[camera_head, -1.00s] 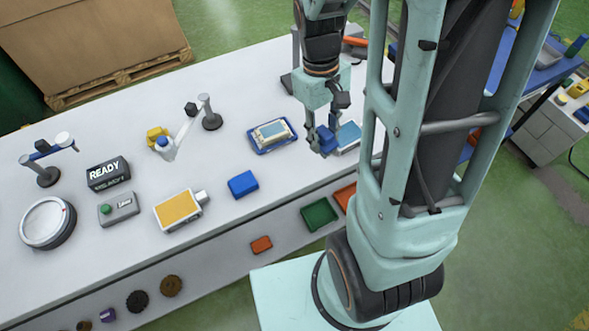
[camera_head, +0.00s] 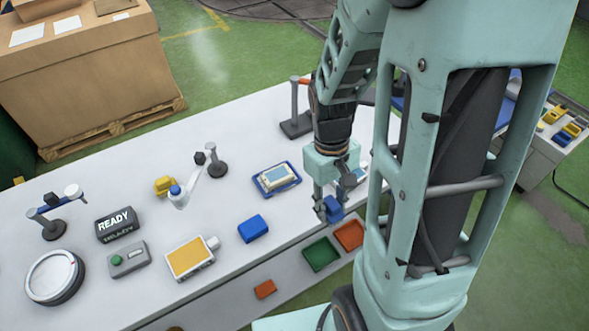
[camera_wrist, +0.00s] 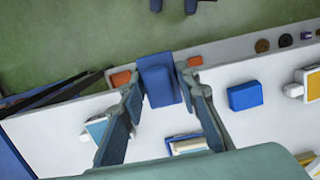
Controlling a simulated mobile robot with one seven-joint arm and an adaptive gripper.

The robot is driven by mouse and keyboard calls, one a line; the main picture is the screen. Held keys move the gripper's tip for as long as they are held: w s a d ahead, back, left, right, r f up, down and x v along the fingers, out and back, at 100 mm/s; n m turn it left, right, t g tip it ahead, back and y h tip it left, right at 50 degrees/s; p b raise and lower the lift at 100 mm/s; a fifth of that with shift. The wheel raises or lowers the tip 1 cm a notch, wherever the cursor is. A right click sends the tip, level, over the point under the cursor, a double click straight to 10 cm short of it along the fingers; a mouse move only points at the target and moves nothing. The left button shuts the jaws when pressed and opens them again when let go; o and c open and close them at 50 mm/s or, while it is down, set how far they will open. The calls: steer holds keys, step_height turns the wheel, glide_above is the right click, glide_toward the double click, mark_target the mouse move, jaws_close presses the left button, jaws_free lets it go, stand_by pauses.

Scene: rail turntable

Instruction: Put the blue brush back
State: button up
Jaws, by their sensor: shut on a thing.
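My gripper (camera_head: 330,203) is shut on the blue brush (camera_head: 333,210), a blocky blue piece, near the front edge of the white bench. In the wrist view the blue brush (camera_wrist: 160,82) sits between the two fingertips and overlaps the bench edge. It appears to be held above the bench, but its exact height is unclear. A similar blue block (camera_head: 253,229) lies on the bench to the left, apart from my gripper.
A green bin (camera_head: 320,254) and an orange bin (camera_head: 349,235) sit low at the bench front. A blue tray (camera_head: 262,187) and a yellow-faced box (camera_head: 190,258) lie on the bench (camera_head: 105,285). A READY sign (camera_head: 115,223) stands left.

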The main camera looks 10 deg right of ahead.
steer(key=b, duration=0.5)
glide_above(304, 212)
step_height(304, 212, down, 7)
steer(key=shift+s+f, duration=0.15)
steer(key=f+b, duration=0.2)
steer(key=f, duration=0.1)
steer(key=shift+w+a+f, duration=0.2)
steer(key=shift+w+f, duration=0.05)
steer(key=shift+w, duration=0.15)
steer(key=shift+f, duration=0.2)
steer(key=shift+f+b, duration=0.1)
steer(key=shift+b, duration=0.2)
steer(key=shift+f, duration=0.15)
steer(key=o, duration=1.1)
step_height(304, 212, up, 12)
steer(key=w, duration=0.1)
steer(key=shift+w+a+r, duration=0.25)
steer(key=shift+w, duration=0.05)
